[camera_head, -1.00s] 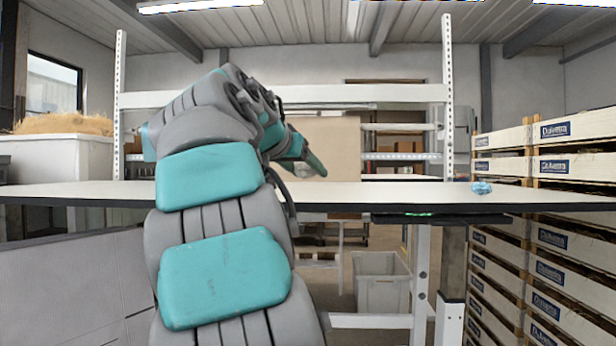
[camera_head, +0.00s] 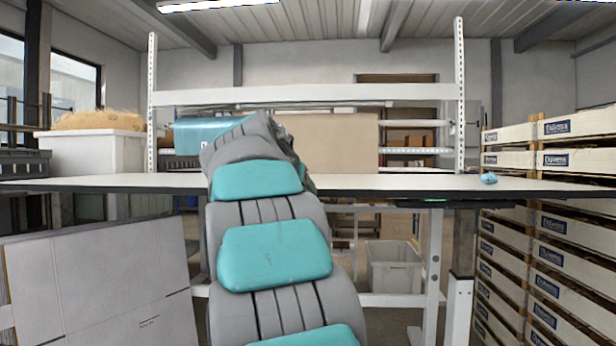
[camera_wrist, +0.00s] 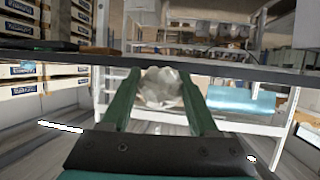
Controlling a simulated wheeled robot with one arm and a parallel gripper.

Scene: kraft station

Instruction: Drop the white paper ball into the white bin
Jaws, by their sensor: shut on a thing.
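The white paper ball (camera_wrist: 162,88) is crumpled and pale, pinched between the two green fingers of my gripper (camera_wrist: 160,73) in the wrist view. In the head view my own arm hides the gripper and the ball. A pale grey-white open bin (camera_head: 395,268) stands low behind the table, under its level, right of my arm. A larger white container (camera_head: 90,155) heaped with straw-coloured material is at the left, at table height. I cannot tell for certain which is the task's white bin. The ball is apart from both.
A long white table (camera_head: 400,183) crosses the view, with a small blue crumpled thing (camera_head: 489,178) on its right part. Stacked labelled crates (camera_head: 570,160) stand at the right. A large grey panel or box (camera_head: 100,285) is low at the left.

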